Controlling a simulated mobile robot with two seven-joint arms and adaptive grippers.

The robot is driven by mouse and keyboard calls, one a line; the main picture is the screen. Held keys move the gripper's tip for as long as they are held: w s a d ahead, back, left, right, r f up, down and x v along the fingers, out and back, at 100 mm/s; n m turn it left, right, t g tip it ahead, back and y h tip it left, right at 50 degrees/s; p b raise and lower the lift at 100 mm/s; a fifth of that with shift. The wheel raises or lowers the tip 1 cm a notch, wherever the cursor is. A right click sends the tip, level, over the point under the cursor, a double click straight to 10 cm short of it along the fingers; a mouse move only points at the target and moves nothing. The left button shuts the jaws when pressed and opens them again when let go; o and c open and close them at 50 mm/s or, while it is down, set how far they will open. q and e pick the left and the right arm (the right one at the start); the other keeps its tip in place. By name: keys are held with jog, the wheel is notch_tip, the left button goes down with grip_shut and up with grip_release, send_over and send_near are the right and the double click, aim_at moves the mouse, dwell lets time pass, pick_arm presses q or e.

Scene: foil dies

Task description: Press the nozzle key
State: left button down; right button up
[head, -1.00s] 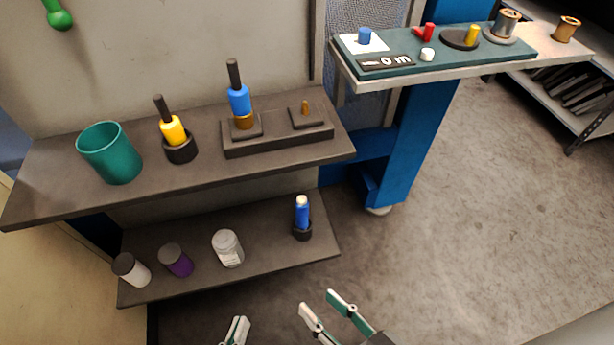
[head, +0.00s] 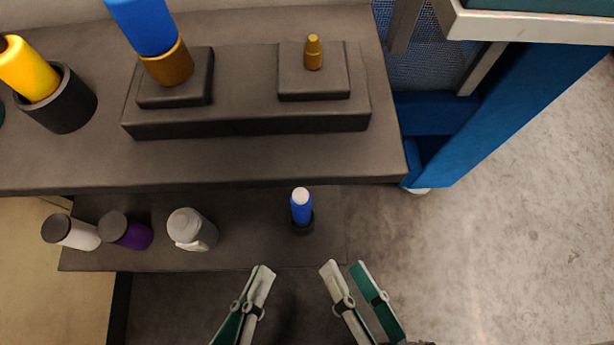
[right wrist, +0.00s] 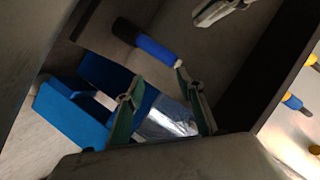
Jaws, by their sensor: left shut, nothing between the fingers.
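No thing I can surely name as the nozzle key shows now. A small brass nozzle-shaped piece (head: 313,52) stands upright on a dark square block (head: 313,86) on the upper shelf. My left gripper (head: 263,272) is shut and empty, low in the head view in front of the lower shelf. My right gripper (head: 345,266) is beside it to the right, open and empty. Its spread fingers also show in the right wrist view (right wrist: 160,88). A blue cylinder with a white tip (head: 301,207) stands in a black holder behind the grippers; it also shows in the right wrist view (right wrist: 155,48).
The upper shelf (head: 260,158) holds a blue tool (head: 143,25) in a brass collar and a yellow one (head: 27,70). Several jars, one a clear-white jar (head: 190,230), stand on the lower shelf (head: 250,245). A teal panel's pale edge (head: 540,27) is top right. Floor is clear right.

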jog(key=shift+s, duration=0.1)
grip_shut()
dwell(1.3)
